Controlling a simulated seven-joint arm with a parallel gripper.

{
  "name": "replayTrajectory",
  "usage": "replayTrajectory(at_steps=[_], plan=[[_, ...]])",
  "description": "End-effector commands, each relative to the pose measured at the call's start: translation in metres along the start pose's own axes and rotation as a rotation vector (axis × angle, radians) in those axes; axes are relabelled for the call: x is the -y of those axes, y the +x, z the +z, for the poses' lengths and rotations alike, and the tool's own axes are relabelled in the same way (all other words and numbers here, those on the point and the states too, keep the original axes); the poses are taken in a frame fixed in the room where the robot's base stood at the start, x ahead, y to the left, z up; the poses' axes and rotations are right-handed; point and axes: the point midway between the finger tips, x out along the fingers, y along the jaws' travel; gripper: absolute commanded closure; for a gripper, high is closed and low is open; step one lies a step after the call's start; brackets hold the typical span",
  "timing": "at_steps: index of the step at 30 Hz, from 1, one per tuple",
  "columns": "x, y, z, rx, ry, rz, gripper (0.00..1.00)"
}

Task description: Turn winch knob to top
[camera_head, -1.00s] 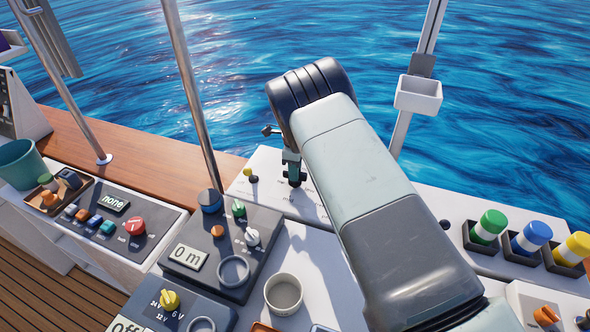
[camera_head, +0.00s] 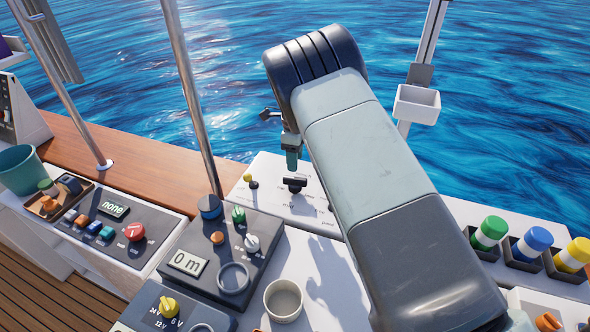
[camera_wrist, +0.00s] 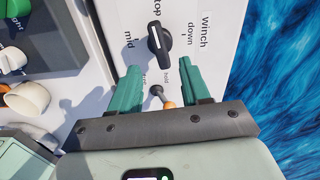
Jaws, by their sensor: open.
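The winch knob (camera_head: 294,183) is black and stands on the white panel (camera_head: 270,203) in the head view. In the wrist view the knob (camera_wrist: 159,42) shows a white line on its top.
A small lever with an orange tip (camera_wrist: 163,97) shows between the fingers in the wrist view. A grey control box (camera_head: 222,255) with several knobs stands left of the panel. A metal pole (camera_head: 190,95) rises behind it. Green, blue and yellow capped cylinders (camera_head: 528,245) stand right.

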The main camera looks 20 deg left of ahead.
Motion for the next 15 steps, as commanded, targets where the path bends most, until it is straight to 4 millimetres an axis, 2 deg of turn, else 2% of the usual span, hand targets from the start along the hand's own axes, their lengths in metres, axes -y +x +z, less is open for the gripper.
replayTrajectory(at_steps=[1,6,15], plan=[[0.000,-0.010,0.000,0.001,0.000,-0.001,0.53],[0.000,-0.029,0.000,-0.001,0.000,0.000,0.53],[0.000,-0.034,0.000,-0.001,0.000,0.001,0.53]])
